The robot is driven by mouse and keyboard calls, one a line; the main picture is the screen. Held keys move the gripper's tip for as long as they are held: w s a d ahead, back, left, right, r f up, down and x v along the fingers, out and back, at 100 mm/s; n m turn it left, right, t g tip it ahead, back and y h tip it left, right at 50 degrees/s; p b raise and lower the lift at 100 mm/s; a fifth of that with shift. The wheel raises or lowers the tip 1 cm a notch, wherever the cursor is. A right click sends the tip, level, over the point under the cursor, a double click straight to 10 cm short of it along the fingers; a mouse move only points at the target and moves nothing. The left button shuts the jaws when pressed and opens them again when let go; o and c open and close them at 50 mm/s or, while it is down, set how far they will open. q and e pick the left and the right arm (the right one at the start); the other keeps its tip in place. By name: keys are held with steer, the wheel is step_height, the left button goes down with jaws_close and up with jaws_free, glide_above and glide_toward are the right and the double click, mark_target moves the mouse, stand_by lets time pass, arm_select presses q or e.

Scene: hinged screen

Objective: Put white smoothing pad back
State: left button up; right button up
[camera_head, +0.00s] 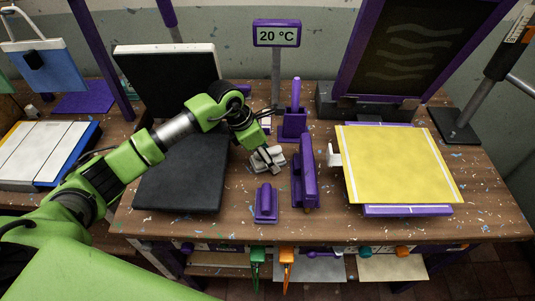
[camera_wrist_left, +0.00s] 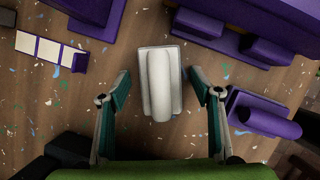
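The white smoothing pad (camera_head: 262,161) lies on the wooden table, between the black panel and the purple tools. The left wrist view shows its pale flat base with a rounded white handle (camera_wrist_left: 160,85) along it. My left gripper (camera_head: 271,163) is over the pad in the head view, hiding part of it. In the left wrist view my left gripper (camera_wrist_left: 160,88) is open, with one finger on each side of the pad and a visible gap at both sides. My right gripper is in neither view.
A small purple pad (camera_head: 266,204) and a long purple tool (camera_head: 304,175) lie close to the white pad. A purple holder (camera_head: 293,122) stands behind. A black flat panel (camera_head: 180,178) is at left, a yellow-topped board (camera_head: 400,165) at right.

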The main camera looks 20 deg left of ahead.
arm_select(q)
steer(key=shift+r, duration=0.2)
steer(key=shift+a+r, duration=0.15)
steer(key=shift+r, duration=0.15)
steer(key=b+v, duration=0.1)
steer(key=v, duration=0.4)
steer(key=shift+s+a+r+b, duration=0.1)
steer(key=shift+s+r+b, duration=0.05)
steer(key=shift+r+b, duration=0.15)
steer(key=shift+s+a+r, duration=0.15)
steer(key=shift+r, duration=0.4)
